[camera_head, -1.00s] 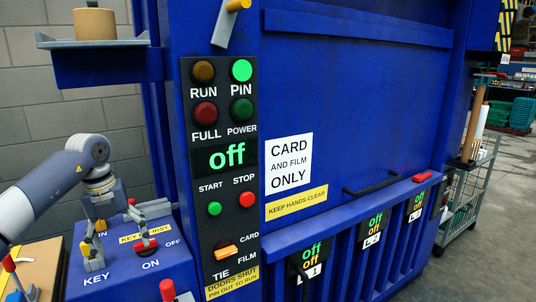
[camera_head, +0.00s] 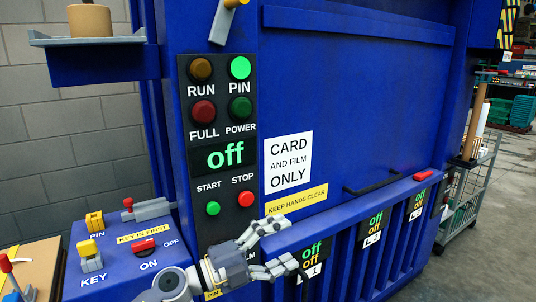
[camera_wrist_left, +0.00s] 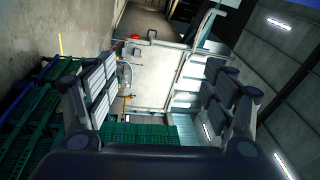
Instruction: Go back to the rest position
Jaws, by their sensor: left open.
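My left gripper (camera_head: 284,244) is open and empty. It hangs in front of the blue machine's lower front, right of the control panel (camera_head: 217,160), with its fingers pointing right. It hides the panel's lower part. In the left wrist view the two fingers (camera_wrist_left: 160,98) stand wide apart with nothing between them. The red switch (camera_head: 145,246), yellow key (camera_head: 90,252) and yellow pin (camera_head: 95,220) sit on the blue console (camera_head: 125,270), clear of the fingers. My right gripper is not in view.
The blue machine (camera_head: 350,100) fills the middle, with a dark handle (camera_head: 372,184) and small displays along its front. A shelf (camera_head: 100,66) carries a brown roll (camera_head: 90,20) at upper left. A wire cart (camera_head: 468,205) stands at right; open floor lies beyond it.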

